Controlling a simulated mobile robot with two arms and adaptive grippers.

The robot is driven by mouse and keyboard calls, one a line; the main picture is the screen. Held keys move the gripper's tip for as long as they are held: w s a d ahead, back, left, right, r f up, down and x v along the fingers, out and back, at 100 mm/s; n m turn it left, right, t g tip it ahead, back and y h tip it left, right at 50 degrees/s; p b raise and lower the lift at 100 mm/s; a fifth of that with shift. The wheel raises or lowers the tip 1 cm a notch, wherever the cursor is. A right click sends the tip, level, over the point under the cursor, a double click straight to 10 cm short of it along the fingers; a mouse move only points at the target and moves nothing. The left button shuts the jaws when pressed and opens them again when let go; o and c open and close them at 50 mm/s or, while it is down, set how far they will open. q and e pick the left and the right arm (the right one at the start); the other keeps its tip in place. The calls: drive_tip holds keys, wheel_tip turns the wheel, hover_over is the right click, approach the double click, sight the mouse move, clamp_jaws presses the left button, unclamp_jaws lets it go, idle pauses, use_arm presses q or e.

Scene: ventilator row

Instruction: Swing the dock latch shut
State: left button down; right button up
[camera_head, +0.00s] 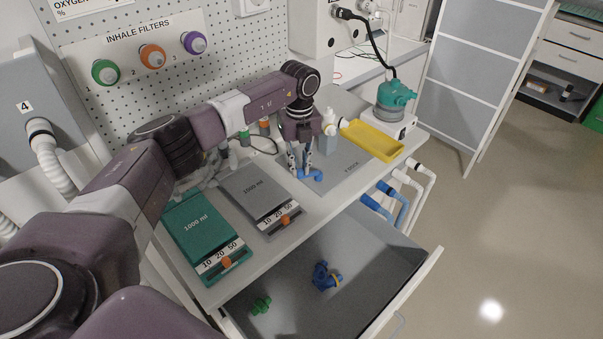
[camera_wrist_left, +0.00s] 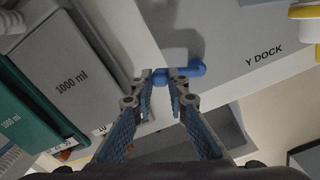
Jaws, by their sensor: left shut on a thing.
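The Y dock is a grey plate (camera_head: 352,158) at the right part of the bench top, with lettering that reads Y DOCK in the left wrist view (camera_wrist_left: 235,75). The blue dock latch (camera_head: 317,176) is at its near left corner. My left gripper (camera_head: 300,171) points down over that corner, with its fingertips closed around the latch. In the left wrist view the latch (camera_wrist_left: 193,70) runs between the two fingertips (camera_wrist_left: 160,80) and sticks out to the right. The fingers hide part of it. My right gripper is not in view.
A grey 1000 ml unit (camera_head: 255,190) and a green one (camera_head: 200,232) lie left of the dock. The open drawer (camera_head: 370,265) below holds blue (camera_head: 322,277) and green (camera_head: 261,305) fittings.

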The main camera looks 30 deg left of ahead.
use_arm(q)
drive_tip(key=m+b, duration=0.1)
drive_tip(key=w+a+m, duration=0.1)
drive_tip(key=shift+w+f+m+b, duration=0.15)
drive_tip(key=shift+m+b, duration=0.25)
drive_tip(key=w+m+b, duration=0.1)
drive_tip(key=m, duration=0.1)
drive_tip(key=w+m+b, duration=0.1)
drive_tip(key=m, duration=0.1)
drive_tip(key=shift+a, duration=0.35)
drive_tip(key=w+m+b, duration=0.1)
drive_tip(key=m, duration=0.2)
drive_tip(key=shift+w, duration=0.15)
drive_tip(key=shift+w+d+r+m+b, duration=0.1)
drive_tip(key=shift+w+m+b, duration=0.35)
drive_tip(key=shift+m, duration=0.35)
drive_tip(key=shift+w+d+r+m+b, duration=0.1)
drive_tip(key=shift+w+m+b, duration=0.3)
drive_tip(key=shift+m, duration=0.4)
drive_tip(key=shift+s+a, duration=0.1)
drive_tip(key=c, duration=1.9)
unclamp_jaws()
